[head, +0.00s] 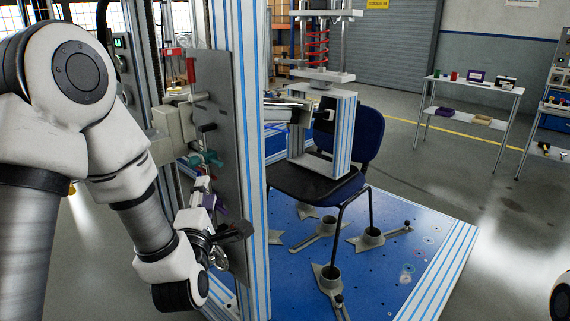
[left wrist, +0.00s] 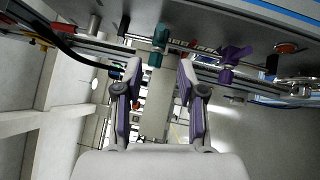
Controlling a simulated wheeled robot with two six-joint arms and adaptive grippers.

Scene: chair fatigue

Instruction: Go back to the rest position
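My left gripper (head: 208,188) is beside the grey upright panel (head: 213,80) of the test rig, partly hidden by my own wrist. In the left wrist view its two purple-padded fingers (left wrist: 159,78) stand apart with a clear gap and nothing held between them. A teal valve handle (left wrist: 155,58) shows just beyond the gap, and a purple valve handle (left wrist: 236,60) lies to the right of the fingers. I cannot tell whether the fingers touch any part. A teal part (head: 213,158) also shows above the gripper in the head view. My right gripper is out of view.
A dark blue chair (head: 366,136) stands on the rig's blue base plate (head: 385,262), under a press column. A striped aluminium post (head: 250,160) is close right of my left arm. Shelves (head: 470,86) stand at the back right; floor there is open.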

